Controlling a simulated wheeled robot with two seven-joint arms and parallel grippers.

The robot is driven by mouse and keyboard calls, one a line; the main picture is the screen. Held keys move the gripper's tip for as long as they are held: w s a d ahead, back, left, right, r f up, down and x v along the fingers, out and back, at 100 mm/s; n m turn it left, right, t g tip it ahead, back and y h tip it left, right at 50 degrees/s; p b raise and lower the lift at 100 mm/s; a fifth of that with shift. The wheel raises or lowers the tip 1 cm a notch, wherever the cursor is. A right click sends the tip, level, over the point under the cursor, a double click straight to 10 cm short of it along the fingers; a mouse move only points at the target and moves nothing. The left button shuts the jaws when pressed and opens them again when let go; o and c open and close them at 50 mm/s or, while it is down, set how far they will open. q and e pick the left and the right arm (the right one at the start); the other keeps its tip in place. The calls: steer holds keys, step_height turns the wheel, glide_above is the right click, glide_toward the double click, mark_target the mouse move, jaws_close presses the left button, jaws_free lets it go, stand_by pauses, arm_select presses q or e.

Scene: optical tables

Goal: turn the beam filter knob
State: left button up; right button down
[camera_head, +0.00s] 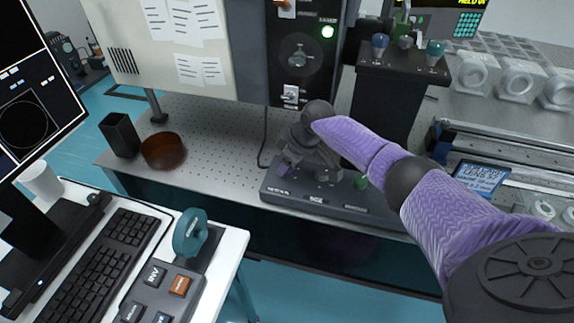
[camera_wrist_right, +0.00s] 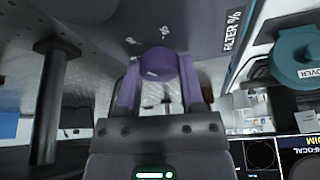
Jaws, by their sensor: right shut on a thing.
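The beam filter knob is a purple round knob (camera_wrist_right: 158,62) on a dark panel marked "FILTER %" in the right wrist view. In the head view a purple knob (camera_head: 284,170) shows at the left end of the dark control panel (camera_head: 345,208), partly covered by my right gripper. My right gripper (camera_head: 302,168) reaches down to it from above; in the right wrist view its two fingers (camera_wrist_right: 160,88) stand on either side of the knob, shut on it. The knob's far side is hidden. My left gripper is not in view.
A brown dish (camera_head: 163,150) and a black square cup (camera_head: 120,134) stand on the perforated table. A teal wheel (camera_head: 190,233) stands on the white desk in front. A black post (camera_head: 390,105) rises behind my right arm.

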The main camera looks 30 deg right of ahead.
steer(key=shift+f+n+b, duration=0.1)
steer(key=shift+n+b, duration=0.2)
steer(key=shift+n, duration=0.2)
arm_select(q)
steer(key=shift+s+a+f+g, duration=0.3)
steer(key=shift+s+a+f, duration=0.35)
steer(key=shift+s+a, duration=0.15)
arm_select(e)
steer(key=shift+n+y, duration=0.4)
steer(key=shift+n, duration=0.1)
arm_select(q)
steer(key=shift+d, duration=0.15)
arm_select(e)
steer(key=shift+c, duration=2.4)
jaws_free()
steer(key=shift+o, duration=1.3)
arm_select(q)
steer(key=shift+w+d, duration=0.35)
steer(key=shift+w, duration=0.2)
